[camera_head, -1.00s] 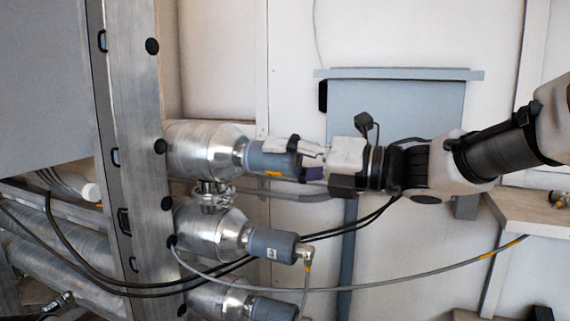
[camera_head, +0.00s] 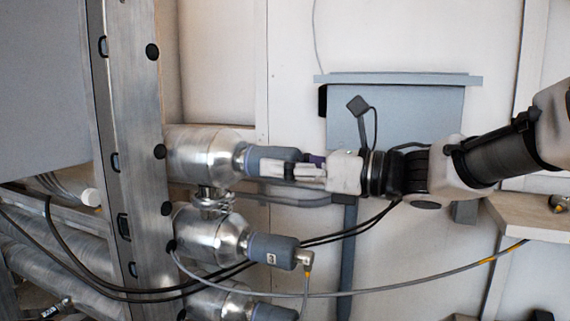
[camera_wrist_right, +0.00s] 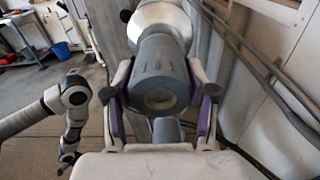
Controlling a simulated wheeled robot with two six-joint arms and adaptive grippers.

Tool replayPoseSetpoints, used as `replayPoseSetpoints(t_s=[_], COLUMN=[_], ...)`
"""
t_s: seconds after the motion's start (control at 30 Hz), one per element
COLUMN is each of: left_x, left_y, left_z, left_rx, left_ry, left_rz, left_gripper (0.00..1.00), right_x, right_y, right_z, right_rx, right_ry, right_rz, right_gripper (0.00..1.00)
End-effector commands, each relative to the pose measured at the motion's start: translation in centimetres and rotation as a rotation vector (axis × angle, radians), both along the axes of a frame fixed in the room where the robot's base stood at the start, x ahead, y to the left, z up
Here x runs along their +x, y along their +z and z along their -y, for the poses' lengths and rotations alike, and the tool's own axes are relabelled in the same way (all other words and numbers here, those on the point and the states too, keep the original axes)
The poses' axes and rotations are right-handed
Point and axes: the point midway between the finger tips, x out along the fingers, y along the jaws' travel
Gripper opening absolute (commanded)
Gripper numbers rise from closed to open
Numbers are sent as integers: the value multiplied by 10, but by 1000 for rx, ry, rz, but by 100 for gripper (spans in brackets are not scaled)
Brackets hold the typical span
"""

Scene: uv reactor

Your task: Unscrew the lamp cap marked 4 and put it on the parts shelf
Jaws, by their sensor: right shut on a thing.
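The upper grey lamp cap (camera_head: 272,158) sits at the end of the top steel lamp housing (camera_head: 205,153). No number is readable on it. My right gripper (camera_head: 280,168) is shut on this cap, its arm coming from the right. In the right wrist view the cap (camera_wrist_right: 160,80) lies between the two purple-lined fingers (camera_wrist_right: 160,105), with its round, open-looking end facing the camera. The parts shelf (camera_head: 530,212), a light wooden board, is at the right edge. In the right wrist view my left arm hangs at left, its gripper (camera_wrist_right: 68,158) small and unclear.
A second cap (camera_head: 272,249) with a cable plug (camera_head: 305,258) sits just below, and a third (camera_head: 272,310) lower still. A grey cable (camera_head: 400,288) and black cables cross below my right arm. A small part (camera_head: 558,203) lies on the shelf.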

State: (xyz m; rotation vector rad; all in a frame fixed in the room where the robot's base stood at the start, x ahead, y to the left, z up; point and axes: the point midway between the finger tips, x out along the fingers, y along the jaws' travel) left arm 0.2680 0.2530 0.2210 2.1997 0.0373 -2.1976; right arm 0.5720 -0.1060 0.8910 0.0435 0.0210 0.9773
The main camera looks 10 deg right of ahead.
Motion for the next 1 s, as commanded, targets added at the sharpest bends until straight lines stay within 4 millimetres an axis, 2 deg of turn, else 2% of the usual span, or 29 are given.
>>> replayPoseSetpoints(t_s=[0.37, 1.0], left_x=[0, 0], left_y=[0, 23], left_z=[0, 0], left_rx=[0, 0], left_ry=[0, 0], left_rz=[0, 0], left_gripper=[40, 40], right_x=[0, -8], right_y=[0, 2], right_z=[0, 15], right_rx=[-37, -34], right_ry=[0, -2], right_rz=[53, 51], right_gripper=[8, 7])
